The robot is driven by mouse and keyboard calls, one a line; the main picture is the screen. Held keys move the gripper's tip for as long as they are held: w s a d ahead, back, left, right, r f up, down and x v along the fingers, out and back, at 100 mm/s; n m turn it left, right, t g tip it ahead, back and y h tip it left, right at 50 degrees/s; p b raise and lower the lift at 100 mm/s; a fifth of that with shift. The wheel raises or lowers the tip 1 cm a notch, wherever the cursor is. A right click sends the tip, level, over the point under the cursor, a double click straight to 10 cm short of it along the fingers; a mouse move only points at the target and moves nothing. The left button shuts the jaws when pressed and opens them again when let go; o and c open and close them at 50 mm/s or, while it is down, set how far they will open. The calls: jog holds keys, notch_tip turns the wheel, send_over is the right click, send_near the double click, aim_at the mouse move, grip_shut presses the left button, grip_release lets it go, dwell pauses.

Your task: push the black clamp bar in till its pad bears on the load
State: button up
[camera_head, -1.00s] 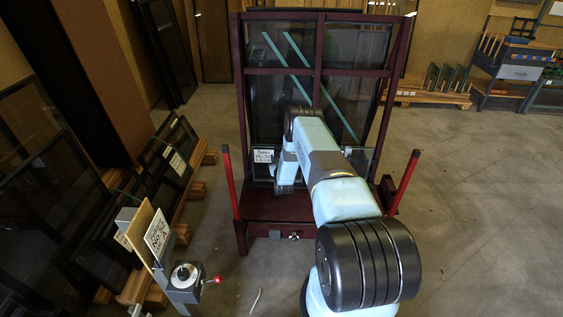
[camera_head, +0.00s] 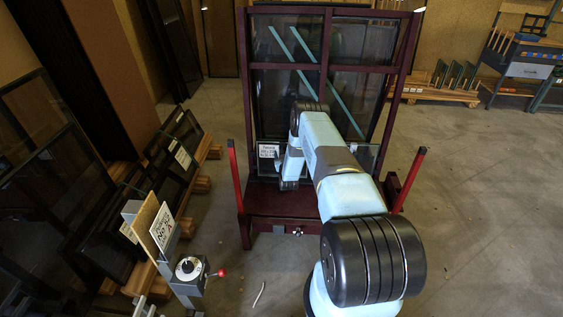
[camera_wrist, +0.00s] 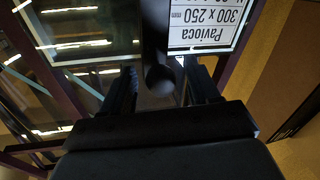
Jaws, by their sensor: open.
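The dark red glass frame (camera_head: 247,100) stands ahead with glass panes (camera_head: 350,95) on it as the load. In the wrist view, a black bar with a rounded end (camera_wrist: 157,76), which looks like the clamp bar, runs down from the top edge between my fingers. My gripper (camera_wrist: 162,88) is open, with one finger on each side of that rounded end. I cannot tell whether it touches the bar. The pad and its contact with the load are not clear. In the head view my arm hides part of the frame, and the bar cannot be made out.
A white label (camera_head: 268,150) is on the lower left pane. Red posts (camera_head: 236,175) rise at both front corners of the frame. A grey control post with a red-knobbed lever (camera_head: 221,272) stands at front left, near racked dark panes (camera_head: 172,155). Floor at right is clear.

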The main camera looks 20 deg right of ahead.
jog(key=v, duration=1.3)
jog(key=shift+s+f, duration=0.1)
jog(key=shift+s, duration=0.05)
